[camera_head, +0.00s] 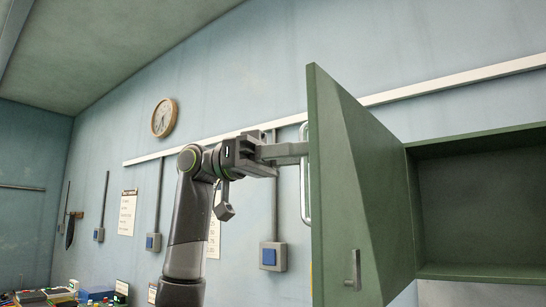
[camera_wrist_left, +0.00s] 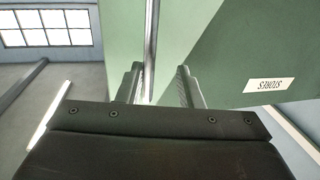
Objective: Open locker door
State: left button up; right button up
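The green locker door (camera_head: 365,190) stands swung well open, with its inner side toward me in the head view. Its long metal handle (camera_head: 304,180) is on the outer face, at the left. My left gripper (camera_head: 297,150) is at the handle. In the left wrist view, the gripper's two fingers (camera_wrist_left: 158,88) are apart, with the handle bar (camera_wrist_left: 152,40) between them, nearer the left finger. A gap shows on the right side of the bar. The fingertips are partly hidden by the door in the head view. My right gripper is in neither view.
The green locker (camera_head: 480,195) is open at the right, and its visible interior looks empty. A small metal latch (camera_head: 353,270) is on the door's inner side. A wall clock (camera_head: 164,118) and blue switch boxes (camera_head: 272,256) are on the wall behind. Small items (camera_head: 60,295) stand at lower left.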

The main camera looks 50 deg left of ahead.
pick_arm(q)
jog(key=v, duration=1.7)
jog(key=shift+a+f, duration=0.1)
